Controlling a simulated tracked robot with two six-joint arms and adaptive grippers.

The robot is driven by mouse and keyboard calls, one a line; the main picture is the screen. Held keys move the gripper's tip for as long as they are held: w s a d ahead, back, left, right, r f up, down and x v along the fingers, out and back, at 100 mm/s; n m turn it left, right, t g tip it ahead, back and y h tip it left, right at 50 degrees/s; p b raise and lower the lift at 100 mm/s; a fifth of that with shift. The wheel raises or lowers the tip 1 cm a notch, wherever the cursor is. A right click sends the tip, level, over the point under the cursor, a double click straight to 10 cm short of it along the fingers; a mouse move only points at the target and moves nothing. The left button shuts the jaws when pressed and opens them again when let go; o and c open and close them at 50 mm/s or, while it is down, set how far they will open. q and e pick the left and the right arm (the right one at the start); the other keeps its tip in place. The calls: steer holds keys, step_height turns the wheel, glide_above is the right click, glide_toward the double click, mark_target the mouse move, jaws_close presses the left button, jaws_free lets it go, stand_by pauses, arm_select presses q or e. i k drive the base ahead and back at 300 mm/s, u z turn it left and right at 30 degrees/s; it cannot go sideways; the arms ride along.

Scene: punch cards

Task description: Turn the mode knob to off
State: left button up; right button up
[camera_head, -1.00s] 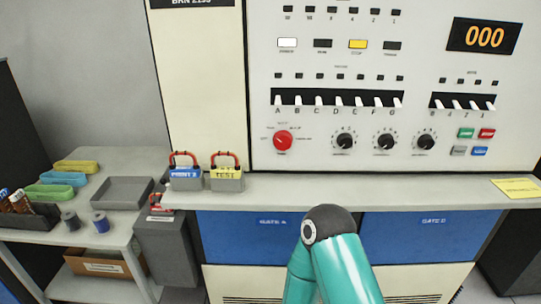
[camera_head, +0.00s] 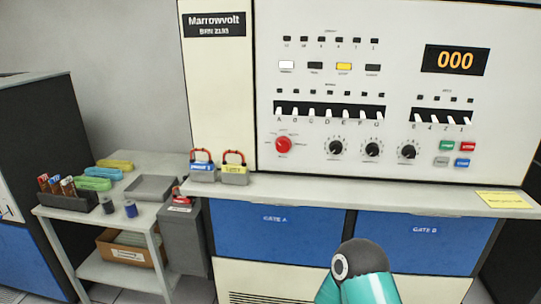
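The red mode knob (camera_head: 283,145) is on the lower left of the cream control panel (camera_head: 330,185), with small printed labels around it that are too small to read. Its exact pointer direction cannot be made out. Three black knobs stand in a row to its right, the nearest being this one (camera_head: 335,148). One teal arm link of mine with a dark joint shows at the bottom, below the shelf and right of the red knob. Neither gripper is in view, and nothing is touching the red knob.
A narrow shelf (camera_head: 400,198) juts out below the panel. Two padlock-like blocks, blue-labelled (camera_head: 202,170) and yellow-labelled (camera_head: 235,173), stand on its left end. A side table (camera_head: 160,215) with a grey tray (camera_head: 152,188) stands at left. The panel front around the knob is clear.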

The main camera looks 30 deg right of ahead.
mark_target(283, 144)
steer(key=z, duration=0.2)
steer(key=i, duration=0.9)
steer(key=u, duration=0.1)
